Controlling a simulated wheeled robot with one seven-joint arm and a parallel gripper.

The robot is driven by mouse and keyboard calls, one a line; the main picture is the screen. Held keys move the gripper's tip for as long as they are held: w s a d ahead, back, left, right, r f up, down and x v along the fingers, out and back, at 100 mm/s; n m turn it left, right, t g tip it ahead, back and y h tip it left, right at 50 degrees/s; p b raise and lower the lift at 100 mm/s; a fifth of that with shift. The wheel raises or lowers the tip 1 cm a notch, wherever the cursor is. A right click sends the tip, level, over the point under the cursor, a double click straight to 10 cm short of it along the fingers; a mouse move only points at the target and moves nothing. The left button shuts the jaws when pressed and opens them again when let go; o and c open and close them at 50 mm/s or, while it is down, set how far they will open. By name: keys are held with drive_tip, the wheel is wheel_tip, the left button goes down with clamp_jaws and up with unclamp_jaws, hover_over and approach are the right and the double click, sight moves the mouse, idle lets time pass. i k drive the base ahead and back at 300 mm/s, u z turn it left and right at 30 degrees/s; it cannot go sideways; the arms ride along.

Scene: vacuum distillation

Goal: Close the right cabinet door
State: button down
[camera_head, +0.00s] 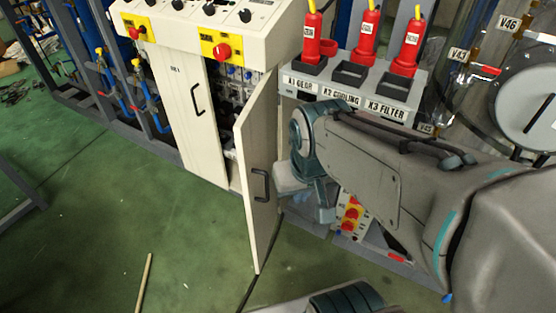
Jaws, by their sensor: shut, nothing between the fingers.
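The right cabinet door (258,175) is a cream panel with a black handle (261,185). It stands open, swung out toward me from the cabinet (228,165). The dark inside with wiring (235,95) shows between the two doors. The left cabinet door (180,110) has its own black handle and looks shut. My gripper (290,183) is just right of the open door, near its handle side, and looks shut with nothing held. I cannot tell whether it touches the door. My arm hides part of the area to its right.
A control panel with red knobs (222,50) tops the cabinet. To the right, a grey rack (370,82) holds red plugs. Beneath my arm is a panel with red switches (351,214). A stick (144,285) and a dark cable lie on the green floor, which is mostly clear at left.

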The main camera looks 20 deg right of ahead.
sight(255, 129)
drive_tip(key=z, duration=0.05)
drive_tip(key=i, duration=0.5)
drive_tip(key=z, duration=1.05)
drive_tip(key=k, duration=0.9)
drive_tip(key=u, duration=0.8)
drive_tip(key=i, duration=0.5)
